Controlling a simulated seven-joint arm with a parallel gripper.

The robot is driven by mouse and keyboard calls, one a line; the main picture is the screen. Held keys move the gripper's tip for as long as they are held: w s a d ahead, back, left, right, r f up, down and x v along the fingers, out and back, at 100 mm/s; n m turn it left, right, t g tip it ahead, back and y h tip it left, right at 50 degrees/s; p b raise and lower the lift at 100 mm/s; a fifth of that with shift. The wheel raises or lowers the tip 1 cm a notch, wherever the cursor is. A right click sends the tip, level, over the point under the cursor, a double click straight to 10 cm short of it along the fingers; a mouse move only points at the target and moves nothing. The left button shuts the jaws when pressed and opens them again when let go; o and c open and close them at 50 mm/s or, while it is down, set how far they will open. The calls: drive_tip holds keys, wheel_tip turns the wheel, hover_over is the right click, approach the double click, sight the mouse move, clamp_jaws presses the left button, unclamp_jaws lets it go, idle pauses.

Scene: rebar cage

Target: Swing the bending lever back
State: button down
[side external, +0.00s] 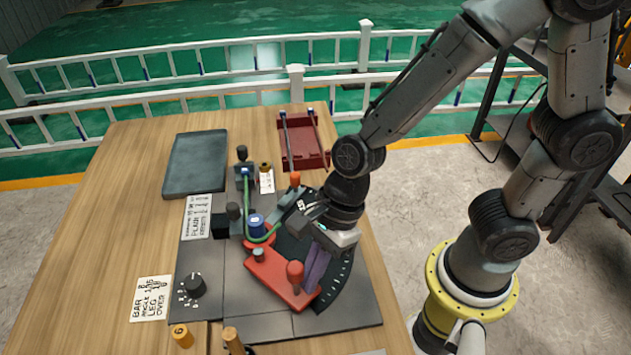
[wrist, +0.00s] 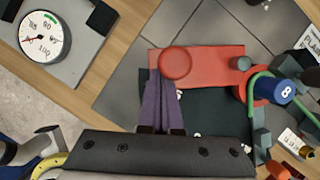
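The bending lever (side external: 270,278) is a flat red arm with an upright red knob (side external: 295,271) at its outer end. It also shows in the wrist view (wrist: 218,62), with the round knob (wrist: 175,64) at its left. A green bar (side external: 246,200) bends around the blue-topped post (side external: 257,224) at the lever's inner end; the bend shows in the wrist view (wrist: 256,88). My gripper (side external: 312,283) points down beside the knob. Its purple fingers (wrist: 162,82) are together, with the tips close against the knob's side; contact is hard to tell. Nothing shows between them.
A dark angle scale (side external: 338,276) lies under the lever. A black dial (side external: 195,285), upright clamps (side external: 242,155) and an orange-topped handle (side external: 295,180) stand around it. A grey tray (side external: 196,163) and a red rack (side external: 304,157) are behind. A round gauge (wrist: 41,36) shows in the wrist view.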

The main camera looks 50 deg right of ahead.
drive_tip(key=w+a, duration=0.1)
drive_tip(key=a, duration=0.1)
drive_tip(key=w+a, duration=0.1)
drive_tip(key=a, duration=0.1)
drive_tip(key=w+a, duration=0.1)
drive_tip(key=a, duration=0.2)
drive_tip(key=shift+w, duration=0.25)
drive_tip(key=shift+w+a, duration=0.85)
drive_tip(key=shift+w, duration=0.1)
drive_tip(key=shift+w+a+r, duration=0.1)
drive_tip(key=shift+w, duration=0.05)
